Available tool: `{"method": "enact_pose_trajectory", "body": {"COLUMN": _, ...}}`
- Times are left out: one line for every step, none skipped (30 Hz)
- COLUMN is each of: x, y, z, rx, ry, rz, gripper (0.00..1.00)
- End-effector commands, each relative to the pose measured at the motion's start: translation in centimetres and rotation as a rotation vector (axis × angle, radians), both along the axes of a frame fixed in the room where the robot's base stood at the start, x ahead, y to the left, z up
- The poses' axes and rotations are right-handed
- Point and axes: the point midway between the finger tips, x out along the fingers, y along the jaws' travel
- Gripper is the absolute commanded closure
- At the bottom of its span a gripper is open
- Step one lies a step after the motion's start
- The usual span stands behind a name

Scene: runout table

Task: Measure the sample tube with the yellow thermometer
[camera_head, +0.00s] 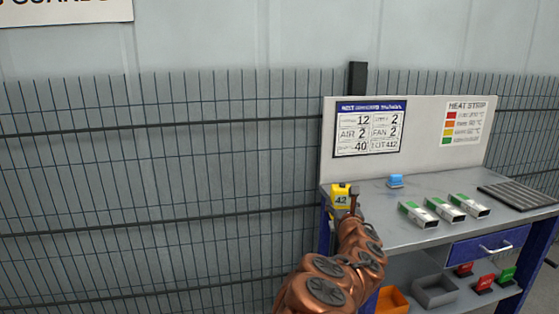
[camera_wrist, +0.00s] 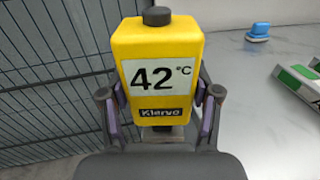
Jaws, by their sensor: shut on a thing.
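The yellow thermometer (camera_head: 341,189) is a boxy device with a dark knob on top. In the wrist view the thermometer (camera_wrist: 187,45) stands upright between the fingers, and its display reads 42 °C. My gripper (camera_head: 350,207) is shut on it at the left end of the table. In the wrist view a finger of my gripper (camera_wrist: 160,108) lies along each side of it. Three short square tubes with green strips (camera_head: 418,214) (camera_head: 447,208) (camera_head: 470,205) lie on the table to the right, apart from the thermometer. I cannot tell which is the sample tube.
The grey tabletop (camera_head: 395,237) has a blue item (camera_head: 396,181) near its back and a dark ribbed mat (camera_head: 518,196) at right. A back panel carries a sign (camera_head: 369,128) and a heat strip chart (camera_head: 468,122). Bins (camera_head: 434,291) stand below. A wire fence (camera_head: 160,180) runs behind.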

Motion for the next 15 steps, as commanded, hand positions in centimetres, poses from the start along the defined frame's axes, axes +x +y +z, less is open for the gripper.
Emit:
{"method": "enact_pose_trajectory", "body": {"x": 0.0, "y": 0.0, "z": -0.7, "rx": 0.0, "ry": -0.001, "rz": 0.0, "gripper": 0.67}}
{"method": "enact_pose_trajectory", "body": {"x": 0.0, "y": 0.0, "z": -0.9, "rx": 0.0, "ry": -0.001, "rz": 0.0, "gripper": 0.67}}
{"method": "enact_pose_trajectory", "body": {"x": 0.0, "y": 0.0, "z": -1.2, "rx": 0.0, "ry": -0.001, "rz": 0.0, "gripper": 0.67}}
{"method": "enact_pose_trajectory", "body": {"x": 0.0, "y": 0.0, "z": -1.4, "rx": 0.0, "ry": -0.001, "rz": 0.0, "gripper": 0.67}}
{"method": "enact_pose_trajectory", "body": {"x": 0.0, "y": 0.0, "z": -1.5, "rx": 0.0, "ry": -0.001, "rz": 0.0, "gripper": 0.67}}
{"method": "enact_pose_trajectory", "body": {"x": 0.0, "y": 0.0, "z": -1.8, "rx": 0.001, "ry": -0.001, "rz": 0.0, "gripper": 0.67}}
{"method": "enact_pose_trajectory", "body": {"x": 0.0, "y": 0.0, "z": -1.9, "rx": 0.0, "ry": -0.001, "rz": 0.0, "gripper": 0.67}}
{"method": "enact_pose_trajectory", "body": {"x": 0.0, "y": 0.0, "z": -2.1, "rx": 0.0, "ry": -0.001, "rz": 0.0, "gripper": 0.67}}
{"method": "enact_pose_trajectory", "body": {"x": 0.0, "y": 0.0, "z": -2.4, "rx": 0.0, "ry": -0.001, "rz": 0.0, "gripper": 0.67}}
{"method": "enact_pose_trajectory", "body": {"x": 0.0, "y": 0.0, "z": -2.6, "rx": 0.0, "ry": -0.001, "rz": 0.0, "gripper": 0.67}}
{"method": "enact_pose_trajectory", "body": {"x": 0.0, "y": 0.0, "z": -2.7, "rx": 0.0, "ry": -0.001, "rz": 0.0, "gripper": 0.67}}
{"method": "enact_pose_trajectory", "body": {"x": 0.0, "y": 0.0, "z": -2.0, "rx": 0.001, "ry": -0.001, "rz": 0.0, "gripper": 0.67}}
{"method": "enact_pose_trajectory", "body": {"x": 0.0, "y": 0.0, "z": -1.6, "rx": 0.001, "ry": -0.002, "rz": 0.0, "gripper": 0.67}}
{"method": "enact_pose_trajectory", "body": {"x": 0.0, "y": 0.0, "z": -1.4, "rx": 0.0, "ry": -0.001, "rz": 0.0, "gripper": 0.67}}
{"method": "enact_pose_trajectory", "body": {"x": 0.0, "y": 0.0, "z": -1.1, "rx": 0.0, "ry": -0.001, "rz": 0.0, "gripper": 0.67}}
